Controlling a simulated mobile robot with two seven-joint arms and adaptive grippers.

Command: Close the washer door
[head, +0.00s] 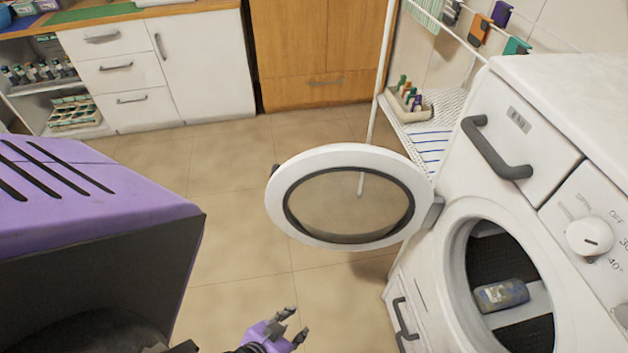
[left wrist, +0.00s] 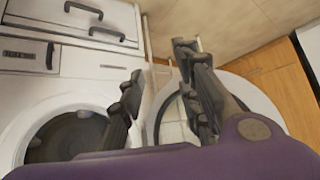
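The white front-loading washer (head: 420,270) stands at the right. Its round door (head: 300,232), a white ring with dark-edged glass, hangs wide open to the left of the drum opening. A bluish bottle-like item (head: 502,295) lies inside the drum. My left gripper (head: 293,325) is at the bottom centre, below the door in the picture and apart from it, fingers spread and empty. In the left wrist view its fingers (left wrist: 158,65) are spread, with the door ring (left wrist: 262,100) partly hidden behind the right finger and the drum opening (left wrist: 66,137) at the left. My right gripper is out of view.
A white rack (head: 445,108) with a small tray of bottles (head: 406,102) stands behind the door. White drawers (head: 118,75) and a wooden cabinet (head: 300,50) line the back. The tiled floor (head: 225,170) left of the door is clear.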

